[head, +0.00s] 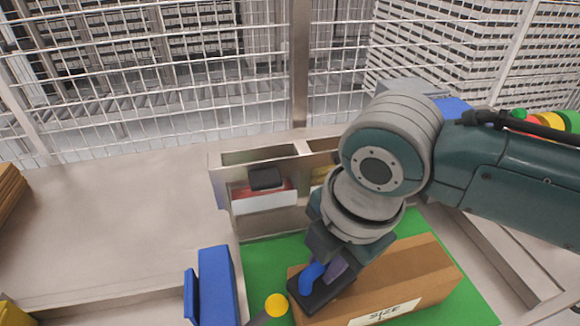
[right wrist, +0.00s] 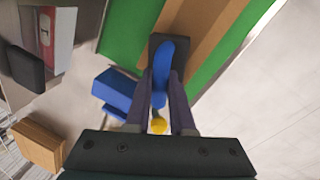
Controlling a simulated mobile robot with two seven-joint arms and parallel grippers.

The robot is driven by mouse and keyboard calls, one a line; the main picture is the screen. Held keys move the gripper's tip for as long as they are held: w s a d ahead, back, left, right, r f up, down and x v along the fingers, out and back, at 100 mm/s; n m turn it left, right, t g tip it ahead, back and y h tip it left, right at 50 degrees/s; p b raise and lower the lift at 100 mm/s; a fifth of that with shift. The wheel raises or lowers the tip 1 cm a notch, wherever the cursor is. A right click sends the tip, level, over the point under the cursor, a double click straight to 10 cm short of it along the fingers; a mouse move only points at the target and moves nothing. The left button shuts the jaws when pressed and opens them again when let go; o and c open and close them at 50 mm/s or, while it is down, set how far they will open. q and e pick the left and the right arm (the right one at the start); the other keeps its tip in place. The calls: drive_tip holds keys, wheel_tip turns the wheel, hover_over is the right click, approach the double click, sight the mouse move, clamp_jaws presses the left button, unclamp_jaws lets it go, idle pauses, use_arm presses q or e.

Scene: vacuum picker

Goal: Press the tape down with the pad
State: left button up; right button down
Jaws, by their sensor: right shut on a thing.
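A brown cardboard box (head: 420,265) with a white label on its near side lies on a green mat (head: 262,262). The pad has a black base (head: 322,292) and a blue handle (head: 310,277). My right gripper (head: 324,268) is shut on the blue handle and holds the pad at the left end of the box top. In the right wrist view, the fingers (right wrist: 163,88) grip the handle (right wrist: 163,62) from both sides, over the box (right wrist: 187,18). I cannot tell whether the pad touches the box. The tape cannot be clearly picked out. My left gripper is out of view.
A blue holder (head: 216,285) stands left of the mat, with a yellow ball-topped lever (head: 276,305) near it. A grey bin rack (head: 270,218) with a black block (head: 265,178) stands behind. A wire fence (head: 200,90) closes the back.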

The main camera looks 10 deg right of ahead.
drive_tip(key=shift+f+b, duration=0.3)
drive_tip(key=shift+f, duration=0.1)
drive_tip(key=shift+r, duration=0.1)
idle(0.4)
wheel_tip(320, 180, up, 5)
drive_tip(key=p, duration=0.5)
drive_tip(key=shift+f, duration=0.3)
drive_tip(key=shift+d, duration=0.1)
